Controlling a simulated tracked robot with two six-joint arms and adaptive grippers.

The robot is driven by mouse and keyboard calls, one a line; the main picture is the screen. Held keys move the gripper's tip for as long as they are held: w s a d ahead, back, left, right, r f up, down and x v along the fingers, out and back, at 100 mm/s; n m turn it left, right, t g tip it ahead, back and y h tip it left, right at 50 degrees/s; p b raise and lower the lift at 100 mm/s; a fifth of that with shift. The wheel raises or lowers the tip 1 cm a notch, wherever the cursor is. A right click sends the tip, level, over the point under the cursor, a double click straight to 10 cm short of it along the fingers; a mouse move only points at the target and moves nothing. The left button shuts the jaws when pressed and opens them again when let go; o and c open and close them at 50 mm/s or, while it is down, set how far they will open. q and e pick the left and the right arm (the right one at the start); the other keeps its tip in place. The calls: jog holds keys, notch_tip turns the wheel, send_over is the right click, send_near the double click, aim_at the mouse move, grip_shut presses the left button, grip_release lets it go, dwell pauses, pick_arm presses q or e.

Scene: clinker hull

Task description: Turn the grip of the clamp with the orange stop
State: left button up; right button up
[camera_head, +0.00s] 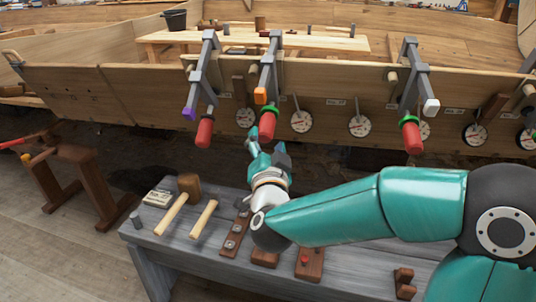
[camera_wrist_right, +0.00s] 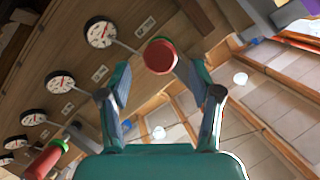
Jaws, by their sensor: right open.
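The clamp with the orange stop (camera_head: 260,96) is the middle one of three grey clamps on the plank edge in the head view. Its red grip (camera_head: 267,126) hangs below it, with a green collar at the top. My right gripper (camera_head: 265,145) is just below that grip, fingers pointing up at it. In the right wrist view a red grip (camera_wrist_right: 161,57) shows end-on, between and beyond the open fingertips (camera_wrist_right: 160,80). The fingers do not visibly touch it. My left gripper is not in view.
A clamp with a purple stop (camera_head: 189,113) stands to the left and one with a white stop (camera_head: 431,106) to the right. Several dials (camera_head: 301,121) hang along the plank. Below, a grey bench (camera_head: 175,240) holds a mallet (camera_head: 187,190) and wooden blocks.

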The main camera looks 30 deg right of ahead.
jog(key=v, duration=0.4)
jog(key=shift+s, duration=0.15)
jog(key=shift+f, duration=0.1)
dwell(1.1)
jog(key=w+a+f+n+g+y, duration=0.15)
jog(key=a+f+n+y, duration=0.3)
jog(key=f, duration=0.95)
jog(key=w+a+f+n+g+y, duration=0.1)
jog(key=a+f+n+g+y, duration=0.3)
jog(key=f, duration=1)
jog(key=s+a+f+n+g+y, duration=0.1)
jog(key=s+a+f+g+y, duration=0.3)
jog(key=s+f, duration=0.7)
jog(key=s+a+f+n+g+y, duration=0.2)
jog(key=s+a+f+g, duration=0.35)
jog(key=s+f, duration=0.5)
notch_tip(320, 180, up, 27)
jog(key=p, duration=2.7)
jog(key=shift+r, duration=0.2)
